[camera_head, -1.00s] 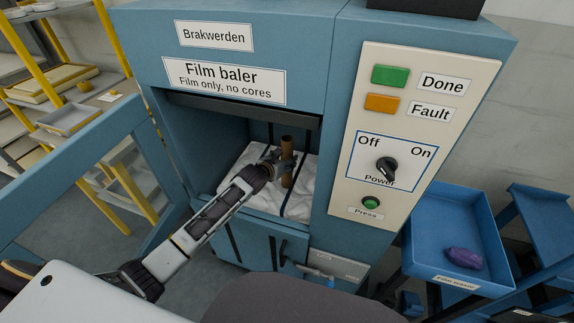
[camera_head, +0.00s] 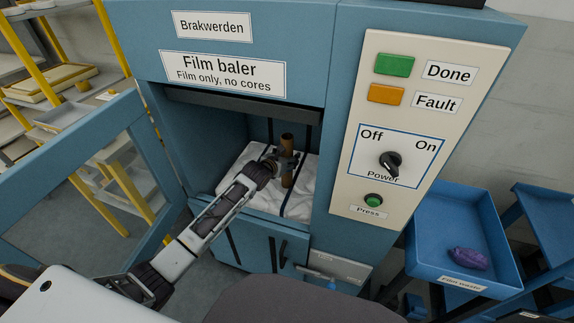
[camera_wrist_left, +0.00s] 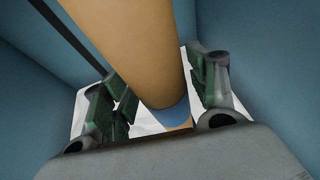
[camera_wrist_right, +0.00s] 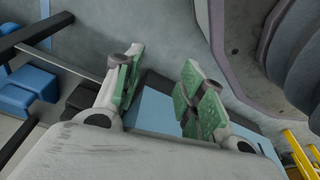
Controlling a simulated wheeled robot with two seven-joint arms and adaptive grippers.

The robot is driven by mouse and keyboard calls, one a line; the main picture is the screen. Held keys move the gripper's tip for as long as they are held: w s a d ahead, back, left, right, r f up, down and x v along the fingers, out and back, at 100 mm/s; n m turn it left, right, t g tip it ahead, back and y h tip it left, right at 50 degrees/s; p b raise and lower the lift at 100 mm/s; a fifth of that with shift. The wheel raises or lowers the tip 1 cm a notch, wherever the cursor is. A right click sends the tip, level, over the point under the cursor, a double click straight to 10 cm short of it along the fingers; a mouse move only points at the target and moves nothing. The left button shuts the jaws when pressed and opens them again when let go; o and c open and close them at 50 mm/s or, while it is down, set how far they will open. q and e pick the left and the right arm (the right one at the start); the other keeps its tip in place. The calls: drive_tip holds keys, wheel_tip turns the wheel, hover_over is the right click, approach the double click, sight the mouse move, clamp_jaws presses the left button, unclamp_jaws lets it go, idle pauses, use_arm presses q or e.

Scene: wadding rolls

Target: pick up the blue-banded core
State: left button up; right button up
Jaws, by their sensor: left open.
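The core (camera_head: 287,145) is a brown tube standing nearly upright on white film inside the film baler. In the left wrist view the core (camera_wrist_left: 130,40) is tan and large, with a blue band (camera_wrist_left: 171,115) near its lower end. My left gripper (camera_head: 280,163) reaches into the baler opening at the core. In the left wrist view its open fingers (camera_wrist_left: 160,82) stand on either side of the core, with a gap visible at the right finger; contact at the left finger is unclear. My right gripper (camera_wrist_right: 158,85) is open and empty, outside the baler.
The film baler (camera_head: 240,125) surrounds the opening with blue walls. White film (camera_head: 250,195) lies inside. A control panel (camera_head: 350,200) is on the right. A blue tray (camera_head: 430,250) holds a purple bundle (camera_head: 468,258). Yellow-framed shelves (camera_head: 112,180) stand at the left.

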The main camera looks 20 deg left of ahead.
use_arm(q)
drive_tip(key=shift+b+x, duration=1.35)
drive_tip(key=shift+b, duration=0.15)
drive_tip(key=shift+w+f+b, duration=0.1)
drive_tip(key=shift+w+b, duration=0.05)
drive_tip(key=shift+b, duration=0.15)
use_arm(e)
drive_tip(key=w+a+r, duration=0.2)
drive_tip(key=a+r, duration=0.1)
drive_tip(key=r, duration=0.7)
drive_tip(key=shift+w+a+g, duration=0.2)
drive_tip(key=shift+w+g, duration=0.05)
drive_tip(key=shift+g, duration=0.15)
drive_tip(key=shift+r, duration=0.1)
use_arm(q)
drive_tip(key=c, duration=1.1)
